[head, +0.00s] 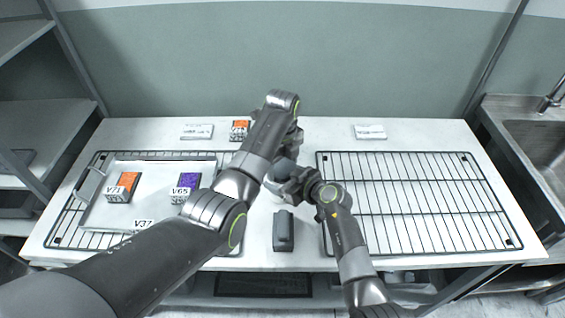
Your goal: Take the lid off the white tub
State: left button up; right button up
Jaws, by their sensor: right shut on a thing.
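A rounded pale grey thing (286,170), which looks like the white tub, stands at the middle of the table. Only a small part of it shows between my arms; I cannot make out where its lid ends. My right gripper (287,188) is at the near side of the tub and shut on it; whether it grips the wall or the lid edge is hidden. My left gripper (292,143) is just above and behind the tub, pointing down. Its fingers are mostly hidden by my own arm, so its opening does not show.
A metal tray (98,212) at left holds orange and purple blocks with tags, on a wire rack (60,222). An empty rack (415,200) lies at right. A dark grey block (284,232) is in front. An orange block (239,131) and white cards (369,131) are behind.

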aim_at(282, 167)
pick_arm(q)
jog(key=c, duration=0.5)
jog(key=n, duration=0.4)
jog(key=shift+c, duration=0.2)
jog(key=n, duration=0.5)
jog(key=shift+r, duration=0.1)
jog(key=shift+r, duration=1.05)
jog(key=shift+r, duration=2)
pick_arm(e)
jog(key=o, duration=1.9)
